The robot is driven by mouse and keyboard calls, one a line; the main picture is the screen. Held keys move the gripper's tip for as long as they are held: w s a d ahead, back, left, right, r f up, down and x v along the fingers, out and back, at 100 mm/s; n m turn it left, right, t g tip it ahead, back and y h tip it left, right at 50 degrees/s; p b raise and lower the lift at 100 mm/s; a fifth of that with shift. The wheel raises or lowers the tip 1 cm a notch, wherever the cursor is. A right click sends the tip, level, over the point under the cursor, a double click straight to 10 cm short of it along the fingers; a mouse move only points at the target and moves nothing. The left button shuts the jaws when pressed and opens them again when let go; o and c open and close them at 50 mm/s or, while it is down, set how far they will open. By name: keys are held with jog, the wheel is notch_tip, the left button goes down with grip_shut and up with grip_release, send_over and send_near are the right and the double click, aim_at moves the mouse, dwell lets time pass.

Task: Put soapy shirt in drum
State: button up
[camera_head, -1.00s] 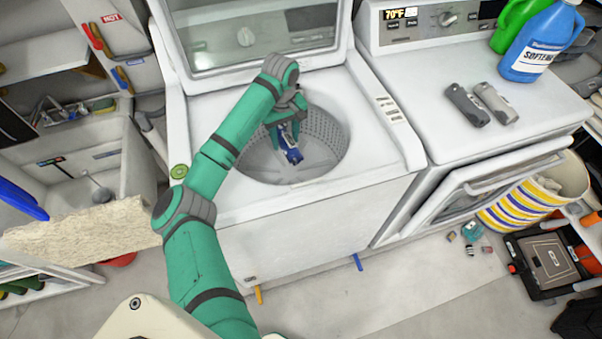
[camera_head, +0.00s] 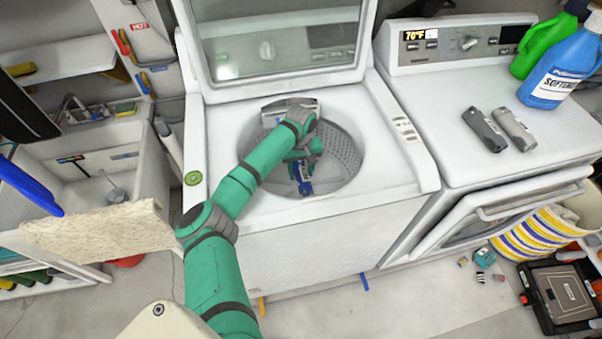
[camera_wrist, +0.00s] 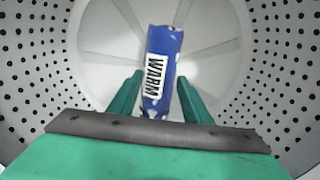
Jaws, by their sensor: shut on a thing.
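The soapy shirt shows as a blue roll with white patches and a "WARM" label in the wrist view (camera_wrist: 165,45). It also shows in the head view (camera_head: 304,186), pointing downward. My gripper (camera_wrist: 157,95) is shut on its near end, with a green finger on each side. In the head view my gripper (camera_head: 302,168) is inside the mouth of the washer's drum (camera_head: 346,152). The perforated drum wall (camera_wrist: 40,75) surrounds the shirt in the wrist view, with the finned bottom beyond it. I cannot tell whether the shirt touches the bottom. My forearm hides part of the drum.
The washer lid (camera_head: 275,45) stands open behind the drum. A dryer (camera_head: 530,140) is at right, with two grey handles (camera_head: 500,130) and softener bottles (camera_head: 560,65) on top. A sink (camera_head: 95,185) and a rough pale slab (camera_head: 100,228) are at left.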

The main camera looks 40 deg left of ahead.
aim_at(301, 171)
jog(key=shift+f, duration=0.6)
jog(key=shift+f, duration=0.6)
jog(key=o, duration=1.3)
jog(key=shift+c, duration=0.2)
jog(key=shift+w, duration=0.1)
jog(key=shift+r, duration=0.1)
notch_tip(301, 171, up, 13)
jog(key=shift+d, duration=0.1)
